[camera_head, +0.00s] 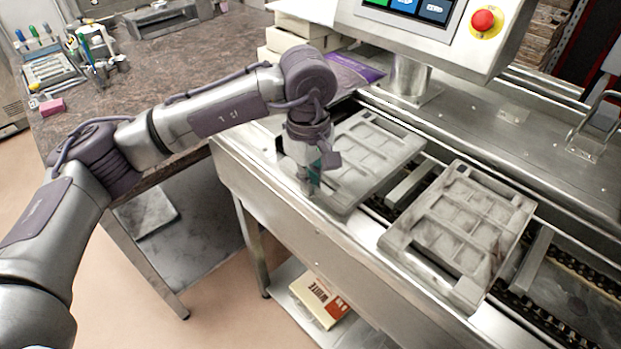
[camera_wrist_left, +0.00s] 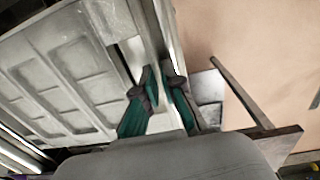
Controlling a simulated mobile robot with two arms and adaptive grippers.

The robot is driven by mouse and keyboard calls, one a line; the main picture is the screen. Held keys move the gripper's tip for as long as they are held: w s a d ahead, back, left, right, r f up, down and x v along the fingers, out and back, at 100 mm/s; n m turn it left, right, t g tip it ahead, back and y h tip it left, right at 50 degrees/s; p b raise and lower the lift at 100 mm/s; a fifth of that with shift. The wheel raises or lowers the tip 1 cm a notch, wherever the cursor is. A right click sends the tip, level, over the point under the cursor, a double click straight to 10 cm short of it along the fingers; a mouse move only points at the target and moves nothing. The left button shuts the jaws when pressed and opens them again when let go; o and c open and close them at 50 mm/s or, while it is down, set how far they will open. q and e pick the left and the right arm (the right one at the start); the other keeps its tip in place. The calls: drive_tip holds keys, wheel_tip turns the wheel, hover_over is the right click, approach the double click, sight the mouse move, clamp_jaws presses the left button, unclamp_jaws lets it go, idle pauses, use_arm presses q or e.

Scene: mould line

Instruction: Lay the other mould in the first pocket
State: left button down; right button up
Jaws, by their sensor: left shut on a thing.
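A grey rectangular mould (camera_head: 372,152) with several shallow cavities is at the left end of the line. My left gripper (camera_head: 309,185) is shut on this mould's near edge. In the left wrist view the two teal fingertips (camera_wrist_left: 160,85) straddle the rim, with the mould (camera_wrist_left: 62,75) on the left. I cannot tell whether the mould rests on the line or hangs just above it. A second, similar mould (camera_head: 462,232) lies to its right on the line, with no gripper at it. My right gripper is out of view.
The steel line (camera_head: 290,225) has cross bars (camera_head: 411,183) and a dark chain (camera_head: 533,312). A control box with a red button (camera_head: 483,20) overhangs behind. A dark worktop (camera_head: 160,80) stands at left. A box (camera_head: 318,300) lies on a low shelf.

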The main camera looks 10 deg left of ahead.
use_arm(q)
drive_tip(key=c, duration=1.2)
unclamp_jaws()
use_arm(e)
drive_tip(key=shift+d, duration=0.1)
use_arm(q)
drive_tip(key=r, duration=1.2)
drive_tip(key=shift+s+a, duration=0.15)
drive_tip(key=shift+s, duration=0.05)
